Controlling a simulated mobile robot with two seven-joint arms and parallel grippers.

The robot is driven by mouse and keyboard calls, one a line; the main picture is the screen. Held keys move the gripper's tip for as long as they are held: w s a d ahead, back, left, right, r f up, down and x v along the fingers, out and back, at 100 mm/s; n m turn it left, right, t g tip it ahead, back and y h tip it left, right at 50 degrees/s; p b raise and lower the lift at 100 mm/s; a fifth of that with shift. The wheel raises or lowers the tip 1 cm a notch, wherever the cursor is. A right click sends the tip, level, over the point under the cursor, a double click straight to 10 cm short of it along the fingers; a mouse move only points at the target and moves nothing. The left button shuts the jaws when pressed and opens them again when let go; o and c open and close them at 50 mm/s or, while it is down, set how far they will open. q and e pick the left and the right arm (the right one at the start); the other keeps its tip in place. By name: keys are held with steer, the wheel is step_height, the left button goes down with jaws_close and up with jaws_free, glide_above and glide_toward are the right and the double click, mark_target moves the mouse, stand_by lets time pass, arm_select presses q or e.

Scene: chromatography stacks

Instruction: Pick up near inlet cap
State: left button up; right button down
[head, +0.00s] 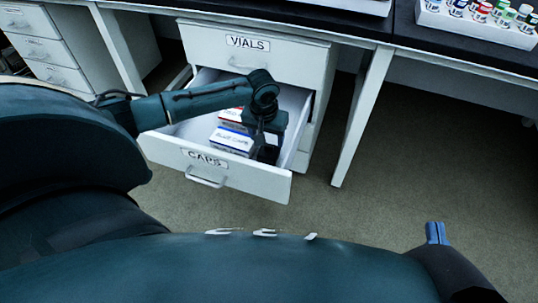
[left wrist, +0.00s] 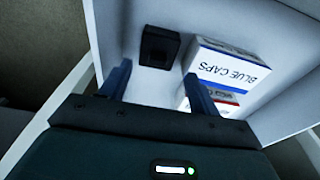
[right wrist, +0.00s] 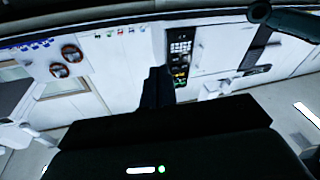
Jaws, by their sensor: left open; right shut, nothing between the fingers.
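A small black square block with a recessed middle (left wrist: 160,47) lies on the drawer floor in the left wrist view; it may be the inlet cap. My left gripper (head: 266,155) points down into the open CAPS drawer (head: 235,182). Its open fingers (left wrist: 158,72) show in the left wrist view, one on each side below the block, with nothing between them. My right gripper (head: 436,232) is shut and empty, away from the drawer; its closed fingers show in the right wrist view (right wrist: 158,85).
A white BLUE CAPS box (head: 231,140) stands in the drawer close beside the block, with a red-marked box (head: 231,115) behind it. The VIALS drawer (head: 250,45) above is shut. A rack of colored vials (head: 480,22) sits on the black bench.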

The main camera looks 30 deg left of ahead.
arm_select(q)
steer(key=f+b, duration=0.2)
steer(key=f, duration=0.1)
steer(key=f+b, duration=0.1)
steer(key=f, duration=0.1)
steer(key=shift+w+d, duration=0.1)
steer(key=shift+w, duration=0.2)
steer(key=shift+f, duration=0.3)
steer(key=shift+r, duration=0.1)
arm_select(e)
steer(key=shift+w+a+m+y, duration=0.2)
steer(key=shift+a+m+y, duration=0.1)
steer(key=shift+a+m, duration=0.1)
arm_select(q)
steer(key=shift+c, duration=0.3)
steer(key=c, duration=0.7)
arm_select(e)
steer(key=shift+d, duration=0.1)
